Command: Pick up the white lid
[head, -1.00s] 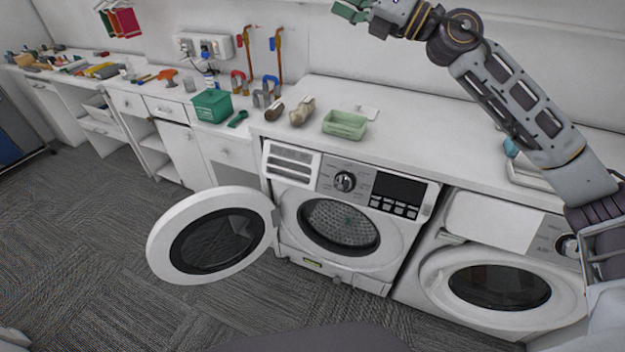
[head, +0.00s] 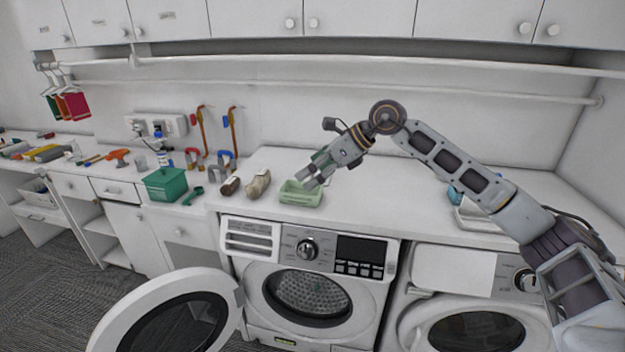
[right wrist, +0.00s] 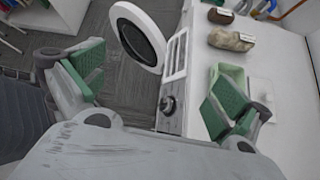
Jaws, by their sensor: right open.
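The white lid (right wrist: 262,90) lies on the white countertop beside the light green container (right wrist: 230,76) in the right wrist view. In the head view the lid is largely hidden behind my right gripper and hard to make out. The light green container (head: 301,194) stands near the counter's front edge, above the left washer. My right gripper (head: 318,170) is open and empty over the counter, just behind and above the container. In the right wrist view its green-padded fingers (right wrist: 152,86) are spread wide, with the container and lid beyond the right finger. My left gripper is not in view.
Two brown rolled items (head: 258,183) lie left of the container. A dark green box (head: 166,185) is farther left. A white tray (head: 478,219) stands to the right. The left washer's door (head: 110,325) hangs open. Overhead cabinets (head: 360,15) and a rail (head: 400,90) run along the wall.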

